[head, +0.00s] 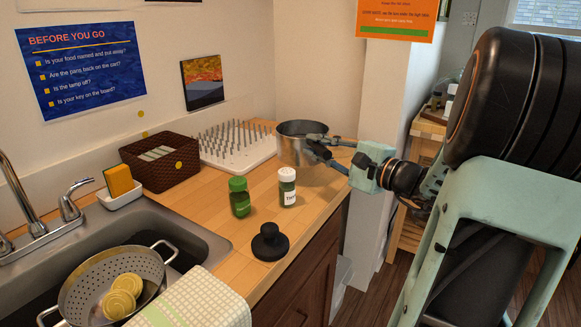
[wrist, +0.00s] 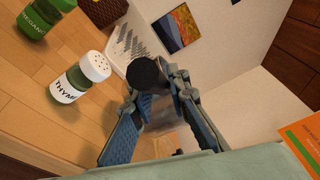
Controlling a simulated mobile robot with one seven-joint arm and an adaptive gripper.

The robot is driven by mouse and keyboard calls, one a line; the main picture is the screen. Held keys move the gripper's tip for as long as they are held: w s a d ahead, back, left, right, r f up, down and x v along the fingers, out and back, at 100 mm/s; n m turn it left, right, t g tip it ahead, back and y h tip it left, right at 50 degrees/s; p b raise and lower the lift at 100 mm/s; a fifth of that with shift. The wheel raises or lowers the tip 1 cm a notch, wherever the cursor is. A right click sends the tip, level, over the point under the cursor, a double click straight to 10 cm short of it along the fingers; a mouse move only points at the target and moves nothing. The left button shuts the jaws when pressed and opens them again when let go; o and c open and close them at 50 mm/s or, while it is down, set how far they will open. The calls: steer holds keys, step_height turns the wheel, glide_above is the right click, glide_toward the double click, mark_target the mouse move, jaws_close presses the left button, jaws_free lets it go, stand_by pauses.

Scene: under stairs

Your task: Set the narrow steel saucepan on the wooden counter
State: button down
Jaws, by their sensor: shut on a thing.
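The narrow steel saucepan (head: 298,136) is at the far right end of the wooden counter (head: 312,195), upright, beside the white peg rack. My gripper (head: 318,147) reaches in from the right and is shut on the saucepan's handle. In the wrist view, a dark round handle end (wrist: 143,73) shows between the blue fingers of my gripper (wrist: 154,92). The fingers hide part of the pan. I cannot tell whether its base touches the counter or hangs just above it.
A thyme jar (head: 287,188), a green-lidded jar (head: 239,196) and a black knobbed object (head: 270,243) stand near the pan. The white peg rack (head: 235,150) and brown basket (head: 162,170) line the wall. The sink with a colander (head: 90,285) is at left.

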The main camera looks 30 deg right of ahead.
mark_target(301, 160)
steer(key=w+f, duration=0.3)
steer(key=shift+d+f+b, duration=0.2)
steer(key=shift+d+b, duration=0.1)
steer(key=shift+d, duration=0.1)
steer(key=shift+w+f+b, duration=0.1)
steer(key=shift+f+b, duration=0.2)
steer(key=shift+f, duration=1.35)
steer(key=shift+f, duration=0.15)
steer(key=c, duration=1.8)
jaws_free()
steer(key=shift+c, duration=0.2)
steer(key=shift+d+r, duration=0.1)
steer(key=shift+r, duration=0.1)
steer(key=v, duration=1.2)
steer(key=shift+p, duration=0.4)
